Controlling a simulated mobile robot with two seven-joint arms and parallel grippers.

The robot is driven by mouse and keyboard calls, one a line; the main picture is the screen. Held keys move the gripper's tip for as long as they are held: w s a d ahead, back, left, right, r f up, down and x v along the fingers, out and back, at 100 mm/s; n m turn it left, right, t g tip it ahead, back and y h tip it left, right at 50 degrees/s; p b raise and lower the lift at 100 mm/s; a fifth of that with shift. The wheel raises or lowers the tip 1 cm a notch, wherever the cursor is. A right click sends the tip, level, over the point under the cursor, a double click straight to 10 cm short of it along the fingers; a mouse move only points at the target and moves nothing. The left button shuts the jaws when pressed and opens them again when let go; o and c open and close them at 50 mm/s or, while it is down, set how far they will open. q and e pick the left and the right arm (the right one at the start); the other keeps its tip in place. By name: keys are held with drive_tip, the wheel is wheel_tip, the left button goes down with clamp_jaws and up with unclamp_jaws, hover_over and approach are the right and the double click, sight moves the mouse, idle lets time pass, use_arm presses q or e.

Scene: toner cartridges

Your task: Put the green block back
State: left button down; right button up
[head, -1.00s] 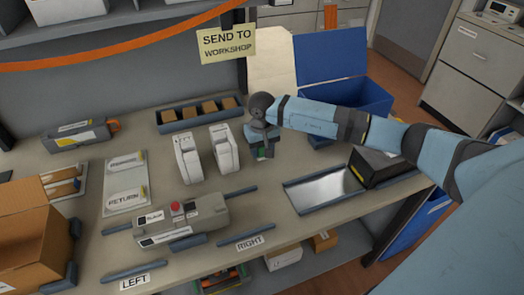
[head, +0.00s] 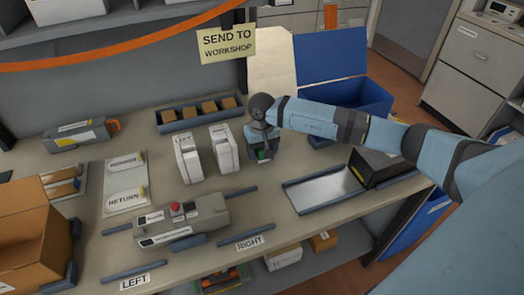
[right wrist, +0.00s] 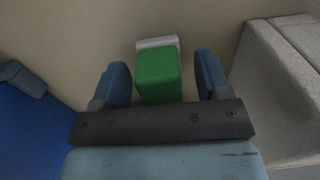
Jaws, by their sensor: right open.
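The green block (right wrist: 158,76) stands out in the right wrist view, between the two blue fingers of my right gripper (right wrist: 163,80). There is a gap on each side of it, so the gripper is open and not clamped on it. A pale grey strip lies at the block's far end. In the head view my right gripper (head: 262,153) points down at the table, right of two white cartridges. Only a small part of the green block (head: 264,155) shows there; the gripper hides the rest. My left gripper is not in view.
Two white cartridges (head: 188,158) (head: 223,149) stand close left of the gripper. A tray of brown blocks (head: 170,117) lies behind them. A grey device with a red button (head: 185,222) is in front. A blue box (head: 360,97) and a metal tray (head: 322,190) are to the right.

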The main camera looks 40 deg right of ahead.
wheel_tip(320, 180, up, 11)
drive_tip(key=shift+r, duration=0.2)
idle(0.5)
drive_tip(key=shift+s+f, duration=0.1)
